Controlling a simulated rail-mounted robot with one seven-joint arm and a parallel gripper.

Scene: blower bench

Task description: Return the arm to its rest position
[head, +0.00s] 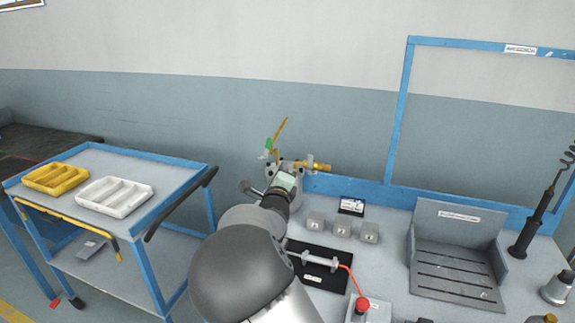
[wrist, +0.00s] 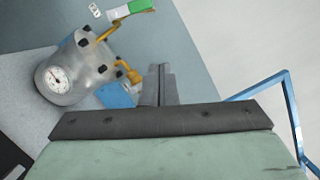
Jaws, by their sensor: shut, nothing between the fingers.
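My gripper (wrist: 159,84) shows in the wrist view with its two dark fingers together and nothing between them. In the head view my arm reaches from the bottom middle toward the back of the bench, and the pale green gripper body (head: 286,181) is at its far end. The fingertips are hard to make out there. A silver metal housing (wrist: 72,76) with a round gauge and yellow fittings is left of the fingers in the wrist view. In the head view this housing (head: 272,170) is partly hidden behind the gripper.
The bench holds grey blocks (head: 342,229), a black mat (head: 312,277) with a metal part and red-ended cable, and a grey slotted fixture (head: 455,262). A blue frame (head: 398,120) rises behind. A cart (head: 160,205) with yellow (head: 56,178) and white trays (head: 115,194) stands left.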

